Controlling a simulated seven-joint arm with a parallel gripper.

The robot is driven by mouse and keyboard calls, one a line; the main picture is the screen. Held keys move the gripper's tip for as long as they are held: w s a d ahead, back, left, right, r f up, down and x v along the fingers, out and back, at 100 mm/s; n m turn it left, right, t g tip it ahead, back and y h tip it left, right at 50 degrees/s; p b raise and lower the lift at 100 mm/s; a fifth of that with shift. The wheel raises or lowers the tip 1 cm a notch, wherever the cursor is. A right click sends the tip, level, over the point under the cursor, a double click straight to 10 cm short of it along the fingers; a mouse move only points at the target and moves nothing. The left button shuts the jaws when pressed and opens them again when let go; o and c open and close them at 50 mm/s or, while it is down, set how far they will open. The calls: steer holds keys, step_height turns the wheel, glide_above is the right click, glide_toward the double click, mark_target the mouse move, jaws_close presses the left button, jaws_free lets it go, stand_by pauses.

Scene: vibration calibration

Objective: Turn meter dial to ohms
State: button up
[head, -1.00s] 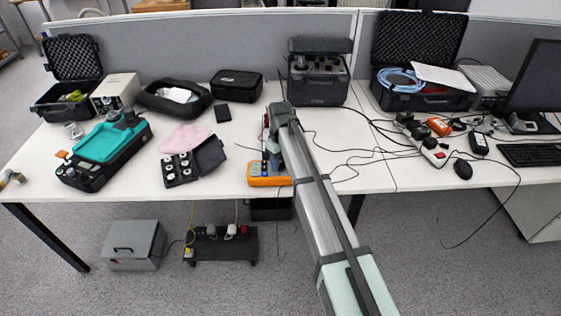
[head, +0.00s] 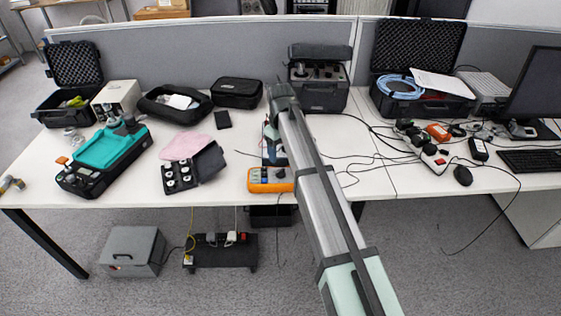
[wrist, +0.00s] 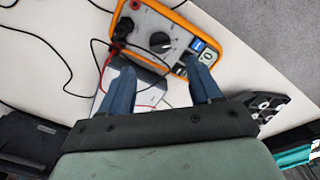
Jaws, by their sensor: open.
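The orange meter (head: 256,186) lies near the front edge of the table in the head view, partly hidden by my arm. In the wrist view the meter (wrist: 218,35) fills the top, with its dark round dial (wrist: 160,42) facing the camera. My gripper (wrist: 160,68) is open, with its two blue fingers apart and nothing between them. In the picture the fingertips sit just below the dial, one to each side; their height above it is hard to tell. The dial's exact setting is too small to read.
Black and red leads (wrist: 114,48) plug into the meter beside the dial and trail across the table. An open black case with round pieces (head: 178,176) lies left of the meter. A grey cased instrument (head: 318,92) stands behind. The table's front edge is close to the meter.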

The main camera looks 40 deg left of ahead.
step_height(320, 180, up, 6)
glide_above(280, 170)
steer(key=shift+f, duration=0.15)
stand_by(0.3)
step_height(280, 170, down, 14)
steer(key=shift+a+r, duration=0.1)
steer(key=shift+r, duration=0.1)
stand_by(0.6)
steer(key=c, duration=1.1)
steer(key=shift+o, duration=0.2)
